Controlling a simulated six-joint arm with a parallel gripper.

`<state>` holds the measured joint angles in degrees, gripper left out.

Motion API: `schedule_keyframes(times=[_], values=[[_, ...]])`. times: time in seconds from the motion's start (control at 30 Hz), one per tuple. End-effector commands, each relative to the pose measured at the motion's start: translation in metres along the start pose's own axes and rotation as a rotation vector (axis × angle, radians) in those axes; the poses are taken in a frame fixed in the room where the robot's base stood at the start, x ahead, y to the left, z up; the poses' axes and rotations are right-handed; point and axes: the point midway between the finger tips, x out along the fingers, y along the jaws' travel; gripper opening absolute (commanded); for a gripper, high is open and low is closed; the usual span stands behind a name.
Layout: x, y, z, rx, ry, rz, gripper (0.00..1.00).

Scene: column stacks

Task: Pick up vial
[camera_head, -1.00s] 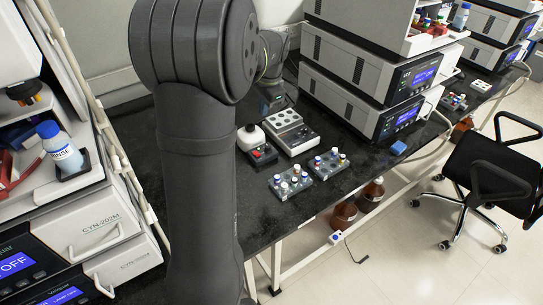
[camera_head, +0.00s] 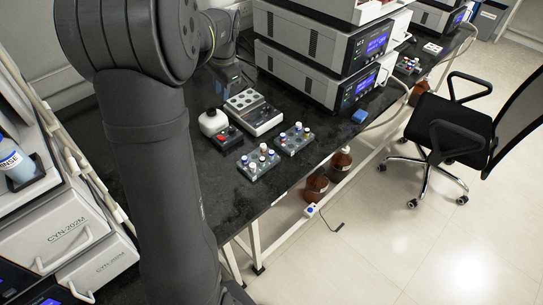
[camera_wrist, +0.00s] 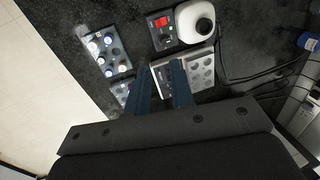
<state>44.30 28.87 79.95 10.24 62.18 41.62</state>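Small vials with white, blue and red caps stand in two grey racks on the black bench. The near rack (camera_head: 258,165) and the far rack (camera_head: 294,140) sit side by side in the head view. In the wrist view, one rack (camera_wrist: 118,52) lies at upper left, and the other (camera_wrist: 121,90) is partly hidden by a finger. My gripper (camera_wrist: 161,72) shows two dark fingers apart, with nothing seen held between them. It is above the bench, with the racks to its left in the wrist view. Which vial is meant cannot be told.
A white-topped mixer (camera_head: 214,124) and a grey block with round wells (camera_head: 252,112) stand behind the racks. Stacked instruments (camera_head: 330,55) are at the back right. A blue item (camera_head: 359,117) lies near the bench edge. A black chair (camera_head: 450,130) stands on the floor.

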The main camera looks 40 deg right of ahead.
Motion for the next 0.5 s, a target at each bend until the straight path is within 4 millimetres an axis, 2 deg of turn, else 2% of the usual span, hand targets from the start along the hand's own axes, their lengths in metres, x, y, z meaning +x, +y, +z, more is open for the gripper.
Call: schedule_keyframes(times=[0.27, 0.33, 0.43, 0.5], values=[[0.0, 0.0, 0.0, 0.0, 0.0, 0.0, 0.3], [0.002, 0.006, -0.005, -0.006, 0.001, 0.01, 0.3], [0.008, 0.035, -0.028, -0.041, 0.006, 0.06, 0.3], [0.014, 0.065, -0.047, -0.081, 0.003, 0.111, 0.3]])
